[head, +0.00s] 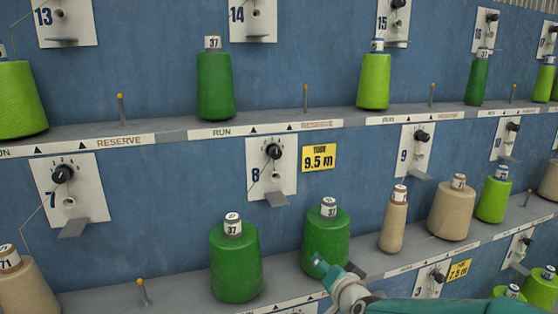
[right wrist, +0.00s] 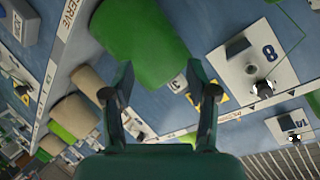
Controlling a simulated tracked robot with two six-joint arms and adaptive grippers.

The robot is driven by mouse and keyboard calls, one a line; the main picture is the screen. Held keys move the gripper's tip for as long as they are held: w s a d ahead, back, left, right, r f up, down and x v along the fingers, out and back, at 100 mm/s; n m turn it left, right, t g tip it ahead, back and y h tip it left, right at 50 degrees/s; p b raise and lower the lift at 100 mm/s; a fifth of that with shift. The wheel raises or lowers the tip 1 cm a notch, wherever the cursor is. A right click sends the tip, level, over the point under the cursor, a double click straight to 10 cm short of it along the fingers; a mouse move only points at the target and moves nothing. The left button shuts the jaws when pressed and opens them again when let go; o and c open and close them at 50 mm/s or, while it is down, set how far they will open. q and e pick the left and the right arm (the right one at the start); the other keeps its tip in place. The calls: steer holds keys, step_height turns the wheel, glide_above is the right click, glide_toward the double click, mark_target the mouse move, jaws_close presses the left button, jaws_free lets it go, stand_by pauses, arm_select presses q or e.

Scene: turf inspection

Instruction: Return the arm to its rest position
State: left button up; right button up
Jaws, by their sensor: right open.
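My right arm, teal, comes in from the lower right in the head view. Its gripper (head: 322,266) is in front of the lower part of a dark green yarn cone (head: 327,228) labelled 37 on the lower shelf. In the right wrist view the two fingers of the gripper (right wrist: 162,72) are spread with nothing held between them. The green cone (right wrist: 140,40) shows just beyond the fingertips; I cannot tell how wide the gap is. My left gripper is not in view.
Another green cone (head: 235,262) stands to the left on the lower shelf. Tan cones (head: 394,222) (head: 452,210) stand to the right. The blue panel carries dial plates (head: 271,168) with small ledges, and a yellow 9.5 m sign (head: 319,158). Orange-tipped pegs (head: 142,290) stick up from the shelves.

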steer(key=s+d+f+g, duration=0.2)
steer(key=s+f, duration=0.3)
steer(key=f, duration=0.5)
steer(key=s+d+f+n+g, duration=0.1)
steer(key=s+d+f+g, duration=0.2)
steer(key=f, duration=0.7)
steer(key=s+f+g, duration=0.2)
steer(key=s+f, duration=0.4)
steer(key=f, duration=0.3)
steer(key=s+a+f+n+g+y, duration=0.1)
steer(key=s+a+f+g, duration=0.1)
steer(key=s, duration=0.8)
steer(key=s+a+f+n+g, duration=0.2)
steer(key=s+f+g, duration=0.2)
steer(key=s, duration=0.5)
step_height(320, 180, down, 2)
steer(key=shift+s+f+n+y, duration=0.1)
steer(key=shift+s+n+y, duration=0.2)
steer(key=shift+s+y, duration=0.1)
